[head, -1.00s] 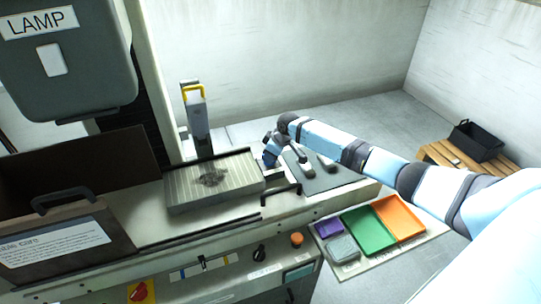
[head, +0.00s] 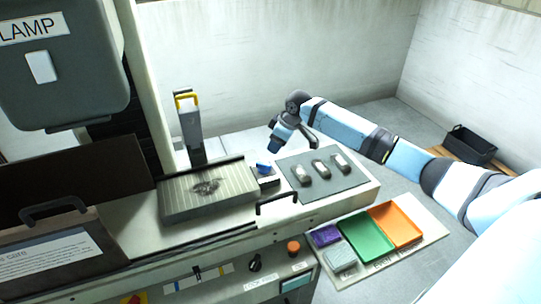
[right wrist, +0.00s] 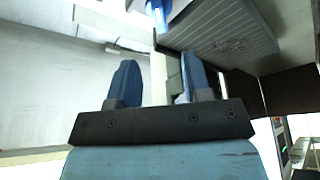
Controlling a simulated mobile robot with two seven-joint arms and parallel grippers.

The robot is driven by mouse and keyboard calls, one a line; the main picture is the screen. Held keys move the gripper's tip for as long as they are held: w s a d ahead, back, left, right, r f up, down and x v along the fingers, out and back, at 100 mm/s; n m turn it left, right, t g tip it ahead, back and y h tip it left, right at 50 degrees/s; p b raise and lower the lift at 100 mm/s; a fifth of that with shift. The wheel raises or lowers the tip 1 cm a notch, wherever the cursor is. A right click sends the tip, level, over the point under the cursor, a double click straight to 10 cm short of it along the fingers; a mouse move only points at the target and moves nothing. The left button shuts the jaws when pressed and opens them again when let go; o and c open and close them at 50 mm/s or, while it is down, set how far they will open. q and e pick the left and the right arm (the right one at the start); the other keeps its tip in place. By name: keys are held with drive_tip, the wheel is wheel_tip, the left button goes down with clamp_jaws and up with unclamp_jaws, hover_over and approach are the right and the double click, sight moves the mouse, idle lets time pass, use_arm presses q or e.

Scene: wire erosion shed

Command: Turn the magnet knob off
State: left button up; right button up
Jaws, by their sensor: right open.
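The magnet plate is a grey ribbed block (head: 180,198) with a dark stain, on the machine bed. A small blue knob (head: 263,168) sits on a dark block at its right end; its exact setting is too small to read. In the right wrist view a blue part, apparently this knob (right wrist: 158,14), shows at the top beside the ribbed plate (right wrist: 225,40). My right gripper (head: 278,150) is above and a little to the right of the knob, apart from it. Its two blue fingers (right wrist: 160,82) are spread and empty. My left gripper is out of view.
A grey mat (head: 345,183) with three grey pieces lies right of the knob. A yellow-handled upright (head: 190,125) stands behind the plate. A black handle (head: 278,203) is on the bed's front edge. Coloured trays (head: 368,238) lie lower right. The lamp housing (head: 65,75) hangs upper left.

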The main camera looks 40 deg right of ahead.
drive_tip(key=shift+v, duration=1.3)
drive_tip(key=shift+a, duration=0.1)
